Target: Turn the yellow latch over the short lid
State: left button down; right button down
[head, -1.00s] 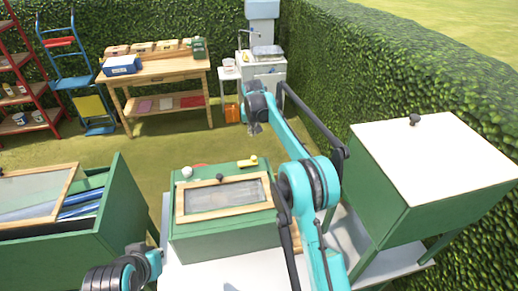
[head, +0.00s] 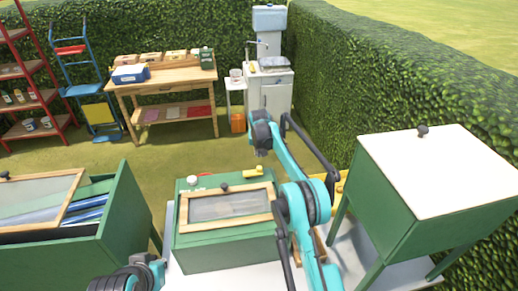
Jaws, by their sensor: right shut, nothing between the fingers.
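The yellow latch (head: 253,172) lies on top of the green box (head: 225,256), by the right part of its far edge, just beyond the lid. The short lid looks to be the wood-framed glazed lid (head: 226,207) with a dark knob, lying flat on this box. My right gripper (head: 262,152) is shut and empty. In the picture it is just above and right of the latch; I cannot tell whether it touches it. Its fingertips are small and hard to make out. My left arm shows only at the bottom edge; its gripper is not visible.
A white knob (head: 192,181) and a red piece (head: 206,174) are on the box's far left. A green box with a white top (head: 437,168) stands at right, an open green bin (head: 128,212) at left. A wooden bench (head: 167,84) stands behind on grass.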

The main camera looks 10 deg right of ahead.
aim_at(260, 168)
jog(key=shift+s+a+f, duration=0.1)
jog(key=shift+s+f, duration=0.1)
jog(key=shift+s, duration=0.45)
jog(key=shift+s+a+f, duration=0.15)
jog(key=shift+s+f, duration=0.05)
jog(key=shift+s, duration=0.4)
jog(key=shift+s+a+f, duration=0.1)
jog(key=shift+s+f, duration=0.1)
jog(key=shift+s, duration=0.45)
